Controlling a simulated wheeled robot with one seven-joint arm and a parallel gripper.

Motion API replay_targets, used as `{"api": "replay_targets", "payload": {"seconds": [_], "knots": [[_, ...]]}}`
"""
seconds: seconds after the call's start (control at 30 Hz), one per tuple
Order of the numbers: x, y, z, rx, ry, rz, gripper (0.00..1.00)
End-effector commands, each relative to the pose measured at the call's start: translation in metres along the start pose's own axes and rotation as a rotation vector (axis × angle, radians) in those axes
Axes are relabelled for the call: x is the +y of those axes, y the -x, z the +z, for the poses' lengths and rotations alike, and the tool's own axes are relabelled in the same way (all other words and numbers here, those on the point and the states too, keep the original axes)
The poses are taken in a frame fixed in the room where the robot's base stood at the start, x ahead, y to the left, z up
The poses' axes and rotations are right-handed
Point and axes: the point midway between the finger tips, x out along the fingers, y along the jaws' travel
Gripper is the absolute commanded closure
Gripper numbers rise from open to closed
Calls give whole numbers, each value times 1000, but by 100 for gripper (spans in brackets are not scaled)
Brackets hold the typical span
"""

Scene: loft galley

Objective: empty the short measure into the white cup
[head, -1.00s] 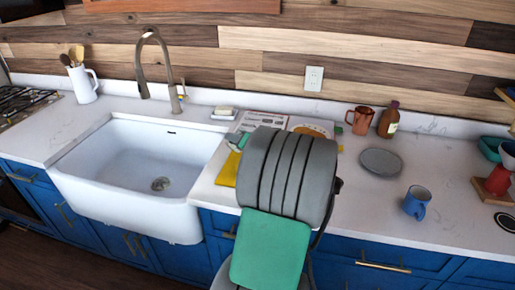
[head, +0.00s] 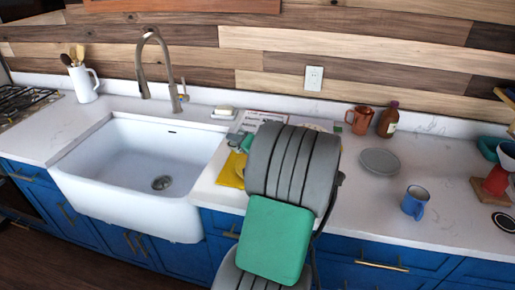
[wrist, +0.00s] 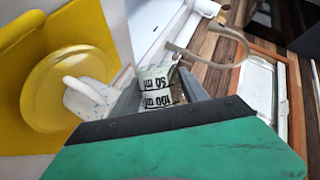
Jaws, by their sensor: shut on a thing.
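My gripper (wrist: 158,94) is shut on the short measure (wrist: 154,78), a small pale vessel with black "50 ml" and "100 ml" markings. The white cup (wrist: 86,100) is just left of the gripper's left finger in the wrist view, partly hidden by it. It stands on a yellow saucer (wrist: 42,88) over a yellow mat (wrist: 18,134). The measure's contents cannot be made out. In the head view my arm hides the cup, the measure and the fingers; only an edge of the yellow mat (head: 231,170) shows.
Printed paper (head: 262,117) lies behind my arm. A copper mug (head: 360,120), a brown bottle (head: 388,120), a grey plate (head: 380,162) and a blue mug (head: 414,203) stand to the right. The white sink (head: 140,165) is left.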

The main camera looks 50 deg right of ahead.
Motion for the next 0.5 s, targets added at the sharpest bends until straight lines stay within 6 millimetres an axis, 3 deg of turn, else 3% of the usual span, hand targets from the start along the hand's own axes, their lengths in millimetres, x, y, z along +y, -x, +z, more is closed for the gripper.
{"api": "replay_targets", "payload": {"seconds": [0.5], "knots": [[-4,1,-2,-10,-53,-16,95]]}}
